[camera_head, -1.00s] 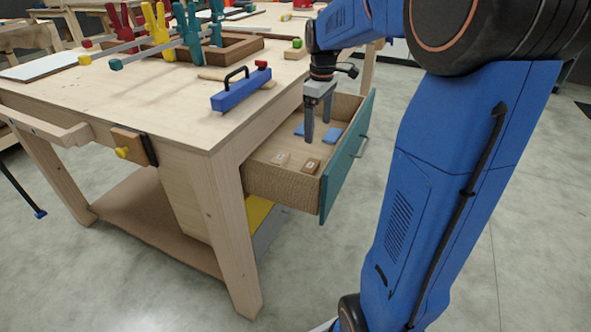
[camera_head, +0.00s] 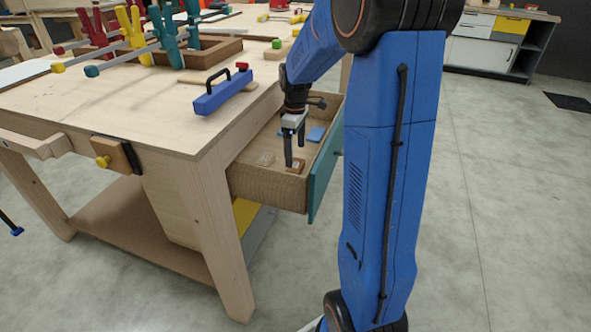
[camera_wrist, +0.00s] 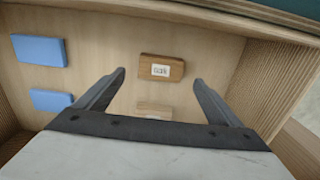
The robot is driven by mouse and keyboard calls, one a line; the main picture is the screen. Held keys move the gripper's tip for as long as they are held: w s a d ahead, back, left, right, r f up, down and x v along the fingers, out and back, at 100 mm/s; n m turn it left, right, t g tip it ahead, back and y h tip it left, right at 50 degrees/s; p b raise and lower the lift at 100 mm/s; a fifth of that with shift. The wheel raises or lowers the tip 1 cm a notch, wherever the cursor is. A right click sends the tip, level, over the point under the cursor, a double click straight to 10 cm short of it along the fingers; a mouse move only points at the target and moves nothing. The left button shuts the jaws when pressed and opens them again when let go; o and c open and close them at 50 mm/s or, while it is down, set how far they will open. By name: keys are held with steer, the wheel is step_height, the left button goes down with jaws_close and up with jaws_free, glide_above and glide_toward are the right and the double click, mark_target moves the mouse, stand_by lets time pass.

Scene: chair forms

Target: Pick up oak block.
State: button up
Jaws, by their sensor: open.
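The oak block (camera_wrist: 162,68) is a small brown block with a white label reading "OAK", lying on the drawer floor. In the wrist view it sits between and a little beyond the tips of my open gripper (camera_wrist: 160,78), with nothing held. In the head view my gripper (camera_head: 295,155) points down inside the open drawer, close above the oak block (camera_head: 297,166), which is partly covered by a finger. Whether a finger touches it I cannot tell. A paler labelled block (camera_wrist: 154,108) lies nearer the gripper's palm in the wrist view.
The open drawer (camera_head: 268,191) has a teal front (camera_head: 325,175) and side walls close around my gripper. Two blue blocks (camera_wrist: 39,50) lie on its floor at the left of the wrist view. A blue handled tool (camera_head: 224,94) sits on the workbench top (camera_head: 150,108).

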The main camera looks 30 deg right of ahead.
mark_target(296, 165)
steer(key=shift+f, duration=3.4)
steer(key=c, duration=1.2)
